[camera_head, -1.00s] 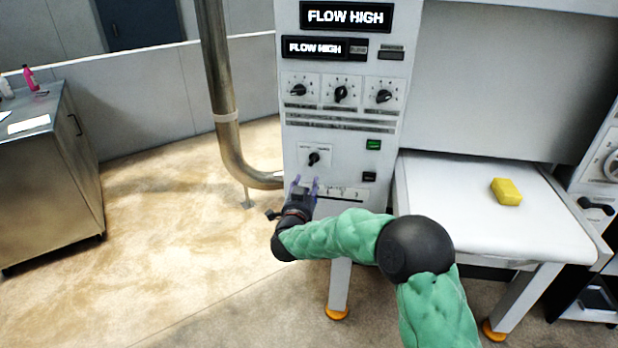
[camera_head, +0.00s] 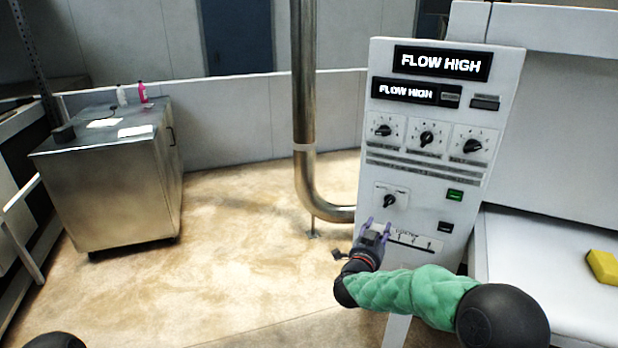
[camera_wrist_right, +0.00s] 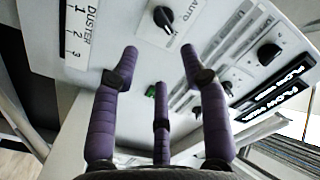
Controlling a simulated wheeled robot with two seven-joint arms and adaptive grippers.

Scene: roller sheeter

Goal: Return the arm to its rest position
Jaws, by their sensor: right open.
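My right arm, in a green padded sleeve, comes in from the lower right of the head view. Its gripper (camera_head: 377,226) is just in front of the white control panel (camera_head: 416,155), below the lower black selector knob (camera_head: 389,201) and beside the numbered duster strip. In the right wrist view the purple fingers (camera_wrist_right: 160,62) are spread and hold nothing. The selector knob (camera_wrist_right: 163,17) shows beyond them, apart from the fingertips. Both panel displays (camera_head: 441,63) read FLOW HIGH. My left gripper is not visible.
A white table (camera_head: 520,250) with a yellow block (camera_head: 603,266) adjoins the panel on the right. A steel pipe (camera_head: 304,100) stands left of the panel. A metal cabinet (camera_head: 112,190) stands farther left, with open floor (camera_head: 240,240) between.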

